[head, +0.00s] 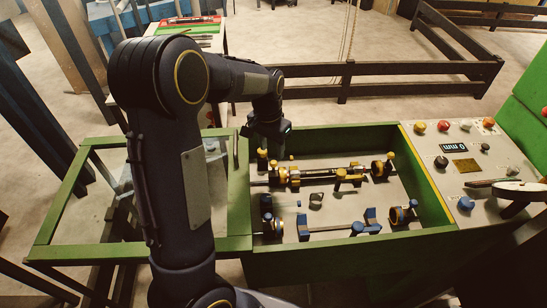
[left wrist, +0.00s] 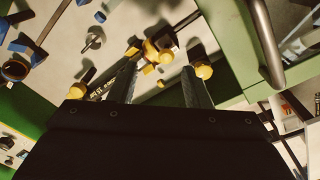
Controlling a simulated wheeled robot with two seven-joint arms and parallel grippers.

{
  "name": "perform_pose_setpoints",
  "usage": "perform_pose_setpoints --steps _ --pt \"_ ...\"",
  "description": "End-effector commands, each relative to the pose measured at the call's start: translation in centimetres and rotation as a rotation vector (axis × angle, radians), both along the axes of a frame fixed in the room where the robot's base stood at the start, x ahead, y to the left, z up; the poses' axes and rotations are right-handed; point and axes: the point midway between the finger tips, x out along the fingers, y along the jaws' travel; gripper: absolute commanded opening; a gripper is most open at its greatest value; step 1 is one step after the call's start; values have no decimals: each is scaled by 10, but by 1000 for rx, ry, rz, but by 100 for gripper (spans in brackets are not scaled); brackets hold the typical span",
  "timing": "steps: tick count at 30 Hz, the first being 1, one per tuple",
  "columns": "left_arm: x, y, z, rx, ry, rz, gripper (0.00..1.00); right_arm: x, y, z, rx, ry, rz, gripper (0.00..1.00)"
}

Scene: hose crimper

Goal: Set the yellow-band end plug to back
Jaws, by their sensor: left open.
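Yellow-banded fittings sit on a dark shaft line (head: 325,174) in the back half of the green-framed bed. A yellow-ringed piece (head: 283,175) is at its left end and another (head: 378,168) at its right end; I cannot tell for certain which is the yellow-band end plug. My left gripper (head: 268,142) is above the left end of this line. In the left wrist view, its two fingers (left wrist: 159,70) are apart, with a yellow fitting (left wrist: 152,52) near and beyond their tips. A yellow knob (left wrist: 204,70) shows by the right finger. My right gripper is not in view.
A blue-marked row of fittings (head: 340,226) lies nearer the front of the bed. The green frame wall (head: 340,131) runs along the back. A control panel (head: 460,160) with buttons and a display stands at the right. My left arm hides part of the left frame.

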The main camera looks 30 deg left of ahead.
Motion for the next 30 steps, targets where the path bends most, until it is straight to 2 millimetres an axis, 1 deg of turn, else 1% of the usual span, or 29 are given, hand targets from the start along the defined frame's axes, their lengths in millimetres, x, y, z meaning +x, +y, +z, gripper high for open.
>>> perform_pose_setpoints --steps 1,3,6,11,15,21,25,30 --pt "7 1 -5 22 17 -17 44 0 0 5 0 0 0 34" --pt "14 3 -10 42 28 -31 44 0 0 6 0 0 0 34" --pt "18 4 -16 56 37 -41 44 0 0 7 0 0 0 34" --pt "18 4 -33 58 40 -43 44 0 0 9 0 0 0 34" --pt "17 4 -57 57 42 -41 44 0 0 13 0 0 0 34" --pt "17 4 -84 57 40 -41 44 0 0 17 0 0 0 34" --pt "17 4 -91 56 38 -42 44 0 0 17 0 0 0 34" --pt "18 4 -93 56 36 -42 44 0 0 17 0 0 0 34"
